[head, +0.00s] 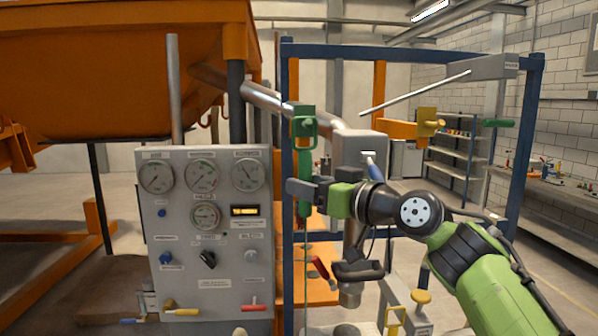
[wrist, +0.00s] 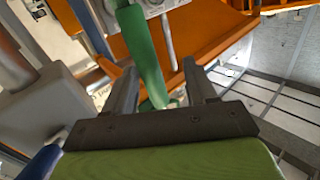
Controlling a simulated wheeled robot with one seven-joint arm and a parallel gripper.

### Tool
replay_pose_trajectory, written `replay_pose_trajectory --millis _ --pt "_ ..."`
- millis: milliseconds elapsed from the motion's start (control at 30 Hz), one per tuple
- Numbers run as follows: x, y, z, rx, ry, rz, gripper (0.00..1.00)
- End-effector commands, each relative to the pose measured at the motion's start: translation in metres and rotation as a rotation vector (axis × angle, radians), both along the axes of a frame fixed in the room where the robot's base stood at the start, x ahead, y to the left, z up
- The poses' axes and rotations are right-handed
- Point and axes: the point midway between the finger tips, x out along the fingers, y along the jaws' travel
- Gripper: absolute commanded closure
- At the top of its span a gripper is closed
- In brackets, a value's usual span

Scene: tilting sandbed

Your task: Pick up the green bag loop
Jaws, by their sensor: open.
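The green bag loop (head: 304,163) hangs as a narrow strap below a green bracket (head: 303,124) on the blue frame. My gripper (head: 303,188) is at the lower part of the loop, with its dark fingers apart. In the wrist view the loop (wrist: 144,55) runs down from the top edge toward the gap between the two fingers of my gripper (wrist: 162,78). The loop's lower end shows in that gap. I cannot tell how deep it sits between the fingers. No finger clearly presses on it. In the head view the fingers partly hide the loop.
A grey gauge panel (head: 208,275) stands left of the loop. The blue frame (head: 525,150) surrounds the work area. A silver pipe (head: 270,103) passes behind. A yellow bracket (head: 427,122) is at right. A black-handled part (head: 358,270) is below my gripper.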

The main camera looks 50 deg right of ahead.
Motion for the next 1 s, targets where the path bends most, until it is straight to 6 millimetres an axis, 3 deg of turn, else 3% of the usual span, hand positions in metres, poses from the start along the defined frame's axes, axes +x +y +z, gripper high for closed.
replay_pose_trajectory --millis 233,500,867,1000 --pt "0.043 -0.009 0.003 0.001 0.002 0.004 0.44" --pt "0.049 -0.011 0.000 0.001 0.001 -0.001 0.44" --pt "0.048 -0.011 -0.001 0.001 0.001 0.000 0.99" --pt "0.048 -0.011 -0.001 0.001 0.001 0.000 1.00"
